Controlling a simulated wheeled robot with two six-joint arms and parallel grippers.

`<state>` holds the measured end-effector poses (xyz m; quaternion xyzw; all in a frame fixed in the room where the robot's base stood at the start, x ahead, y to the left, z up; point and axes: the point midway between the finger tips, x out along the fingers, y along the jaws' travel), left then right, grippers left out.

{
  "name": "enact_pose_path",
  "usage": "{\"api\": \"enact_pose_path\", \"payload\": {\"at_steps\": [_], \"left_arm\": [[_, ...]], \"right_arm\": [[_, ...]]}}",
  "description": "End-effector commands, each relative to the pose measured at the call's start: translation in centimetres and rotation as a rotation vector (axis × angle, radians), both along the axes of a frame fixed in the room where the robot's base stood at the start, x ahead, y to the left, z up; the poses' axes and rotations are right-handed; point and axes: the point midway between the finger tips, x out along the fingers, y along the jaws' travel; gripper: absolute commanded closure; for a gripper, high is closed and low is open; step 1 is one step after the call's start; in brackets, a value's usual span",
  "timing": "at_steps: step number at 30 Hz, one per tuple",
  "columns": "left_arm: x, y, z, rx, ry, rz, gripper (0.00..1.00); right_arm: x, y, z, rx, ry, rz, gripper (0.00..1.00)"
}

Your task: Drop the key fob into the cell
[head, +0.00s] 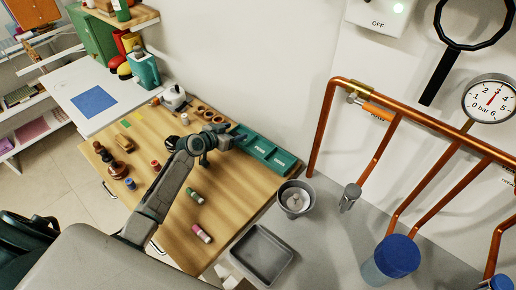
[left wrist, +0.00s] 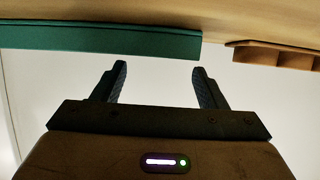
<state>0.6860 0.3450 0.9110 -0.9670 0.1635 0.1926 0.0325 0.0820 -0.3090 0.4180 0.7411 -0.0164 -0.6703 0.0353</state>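A teal tray (head: 282,161) with labelled cells lies along the back edge of the wooden table, against the wall. Its edge also shows at the upper left of the left wrist view (left wrist: 100,40). My left gripper (head: 226,139) is over the table by the tray's left end, in front of part of it. In the left wrist view the fingers of my left gripper (left wrist: 158,75) stand wide apart with nothing between them. I cannot pick out the key fob in either view. My right gripper is not in view.
A wooden holder with holes (head: 211,114) stands left of the tray. Several small bottles and wooden pieces lie on the table (head: 165,225). A grey tray (head: 263,255), a grey cup (head: 295,199) and copper pipes (head: 322,125) are on the right.

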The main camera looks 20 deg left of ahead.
Motion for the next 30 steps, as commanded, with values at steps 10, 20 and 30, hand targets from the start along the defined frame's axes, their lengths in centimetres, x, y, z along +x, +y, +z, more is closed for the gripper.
{"api": "enact_pose_path", "payload": {"at_steps": [10,20,30], "left_arm": [[-1.0,0.4,0.3,0.003,-0.001,0.0,0.34],[-6.5,2.4,2.5,0.007,0.001,-0.002,0.34],[-9.3,3.3,4.0,0.002,-0.001,-0.001,0.34]], "right_arm": [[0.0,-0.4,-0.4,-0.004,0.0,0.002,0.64],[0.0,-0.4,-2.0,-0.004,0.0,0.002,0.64],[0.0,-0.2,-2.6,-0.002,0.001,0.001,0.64]]}}
